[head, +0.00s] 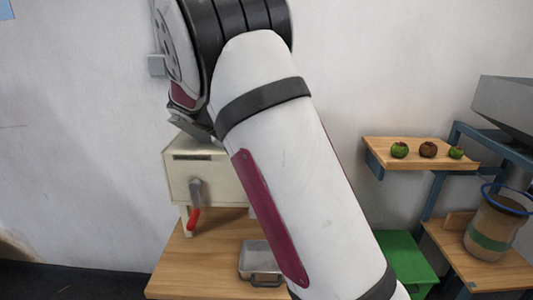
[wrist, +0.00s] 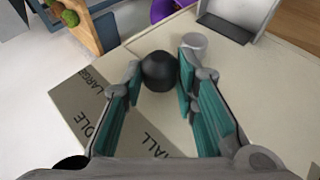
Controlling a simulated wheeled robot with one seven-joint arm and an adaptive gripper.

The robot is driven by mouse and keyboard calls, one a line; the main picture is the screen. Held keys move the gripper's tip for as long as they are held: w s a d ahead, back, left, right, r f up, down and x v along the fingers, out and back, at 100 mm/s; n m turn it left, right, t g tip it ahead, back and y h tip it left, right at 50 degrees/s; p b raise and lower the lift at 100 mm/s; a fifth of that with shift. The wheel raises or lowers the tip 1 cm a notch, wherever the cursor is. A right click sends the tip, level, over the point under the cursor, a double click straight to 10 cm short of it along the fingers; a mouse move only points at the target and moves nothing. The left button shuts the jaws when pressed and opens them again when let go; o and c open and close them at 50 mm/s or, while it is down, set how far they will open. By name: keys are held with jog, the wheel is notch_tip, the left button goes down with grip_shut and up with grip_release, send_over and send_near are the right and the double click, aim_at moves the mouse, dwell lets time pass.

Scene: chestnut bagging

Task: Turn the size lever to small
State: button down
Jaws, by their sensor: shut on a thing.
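The size lever's round black knob (wrist: 159,72) shows in the wrist view. My gripper (wrist: 162,75), with teal finger pads, is shut on the knob, one finger on each side. Below and left of the knob lies a label plate (wrist: 68,103). The word LARGE and parts of two more words, ending in DLE and ALL, show on it. I cannot tell which word the lever is at. In the head view the cream machine (head: 190,180) stands on a wooden table, partly behind my arm. The lever and my fingertips are hidden there.
A crank with a red handle (head: 193,219) hangs on the machine's front. A metal tray (head: 262,262) sits on the wooden table (head: 208,270). At right are a shelf (head: 385,157) with green and brown fruits, a mesh basket (head: 492,232) and a green box (head: 408,262).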

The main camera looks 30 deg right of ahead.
jog(key=shift+w+a+f+n+g+h+b, duration=0.3)
jog(key=shift+a+h, duration=0.2)
jog(key=shift+h, duration=0.25)
jog(key=shift+w+a+f+n+g+h+b, duration=0.15)
jog(key=shift+w+a+f+g+h+b, duration=0.35)
jog(key=shift+h, duration=0.3)
jog(key=shift+w+a+f+n+g+h+b, duration=0.25)
jog(key=shift+a+h, duration=0.3)
jog(key=shift+h, duration=0.2)
jog(key=c, duration=1.3)
grip_release()
jog(key=v, duration=1.2)
